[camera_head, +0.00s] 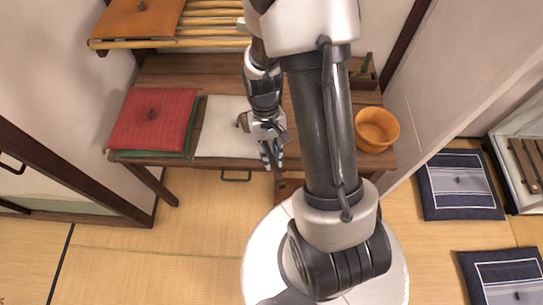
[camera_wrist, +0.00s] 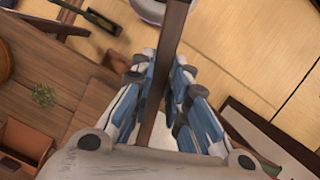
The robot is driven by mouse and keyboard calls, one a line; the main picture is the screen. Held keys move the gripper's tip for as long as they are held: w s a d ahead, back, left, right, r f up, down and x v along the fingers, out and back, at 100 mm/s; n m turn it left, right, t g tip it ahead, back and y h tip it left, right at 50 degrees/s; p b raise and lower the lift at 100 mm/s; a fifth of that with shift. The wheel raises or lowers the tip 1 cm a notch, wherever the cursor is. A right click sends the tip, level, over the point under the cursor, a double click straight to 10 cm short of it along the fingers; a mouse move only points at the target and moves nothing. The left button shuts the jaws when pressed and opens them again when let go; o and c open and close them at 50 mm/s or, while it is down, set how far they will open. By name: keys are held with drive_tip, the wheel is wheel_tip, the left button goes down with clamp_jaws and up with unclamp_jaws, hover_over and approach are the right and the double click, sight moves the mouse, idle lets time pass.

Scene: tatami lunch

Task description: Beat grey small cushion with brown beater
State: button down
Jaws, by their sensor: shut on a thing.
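My gripper (camera_head: 272,158) hangs over the front edge of the low wooden table, fingers pointing down. In the wrist view, its blue-and-white fingers (camera_wrist: 162,100) are shut on a long, flat brown bar (camera_wrist: 168,55), which looks like the beater's handle. The beater's far end is not clear in either view. A pale grey-white flat square (camera_head: 222,140), which looks like the grey small cushion, lies on the table left of my gripper. My gripper partly covers its right side.
A red cushion (camera_head: 165,108) lies on a green one (camera_head: 150,154) at the table's left. An orange bowl (camera_head: 376,130) stands at the right. An orange cushion (camera_head: 140,18) sits on the slatted rack behind. Dark blue cushions (camera_head: 460,205) lie on the tatami at right.

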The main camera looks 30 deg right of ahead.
drive_tip(key=shift+r, duration=0.5)
wheel_tip(320, 180, down, 10)
drive_tip(key=b, duration=0.8)
wheel_tip(320, 180, up, 10)
drive_tip(key=p, duration=0.9)
drive_tip(key=shift+f, duration=0.15)
